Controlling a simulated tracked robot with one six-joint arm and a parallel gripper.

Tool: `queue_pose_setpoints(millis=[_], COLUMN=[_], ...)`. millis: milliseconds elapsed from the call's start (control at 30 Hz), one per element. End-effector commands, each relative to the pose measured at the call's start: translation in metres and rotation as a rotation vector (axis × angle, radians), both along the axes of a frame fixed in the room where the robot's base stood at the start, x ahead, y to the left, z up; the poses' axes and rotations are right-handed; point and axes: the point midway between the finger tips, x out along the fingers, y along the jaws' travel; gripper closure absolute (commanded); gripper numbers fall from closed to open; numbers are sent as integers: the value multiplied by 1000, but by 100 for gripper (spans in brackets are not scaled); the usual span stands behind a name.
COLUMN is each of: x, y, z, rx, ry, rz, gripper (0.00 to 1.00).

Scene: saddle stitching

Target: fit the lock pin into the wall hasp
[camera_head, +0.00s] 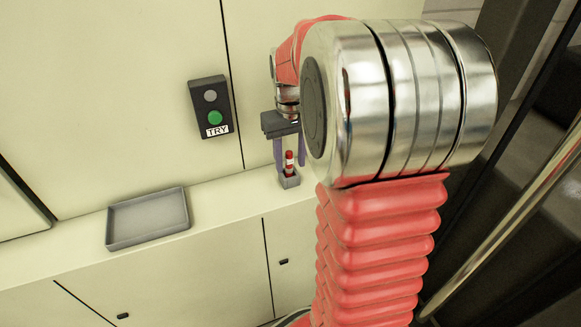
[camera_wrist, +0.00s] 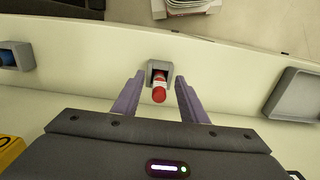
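The red lock pin with a pale band (camera_head: 289,160) stands upright in a small grey holder (camera_head: 289,181) on the ledge. In the wrist view the pin (camera_wrist: 159,93) sticks out of its holder (camera_wrist: 169,68), near the middle. My gripper (camera_head: 290,162) points down over it, with its two purple fingers on either side. In the wrist view my gripper (camera_wrist: 158,88) is open, with a gap between the pin and each finger. I cannot make out a wall hasp in either view.
A dark box with a green button marked TRY (camera_head: 211,107) is on the wall. A shallow grey tray (camera_head: 148,218) lies on the ledge to the left. A blue item in another grey holder (camera_wrist: 15,56) and a yellow object (camera_wrist: 9,151) show at the wrist view's left.

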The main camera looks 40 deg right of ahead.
Motion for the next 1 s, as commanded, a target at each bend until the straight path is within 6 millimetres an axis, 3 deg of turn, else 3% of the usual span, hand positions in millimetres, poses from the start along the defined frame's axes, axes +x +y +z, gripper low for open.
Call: queue_pose_setpoints(millis=[133, 667, 1000], x=[0, 0, 0], y=[0, 0, 0], z=[0, 0, 1], rx=[0, 0, 0], ry=[0, 0, -1], rz=[0, -1, -1], gripper=[62, 100, 100])
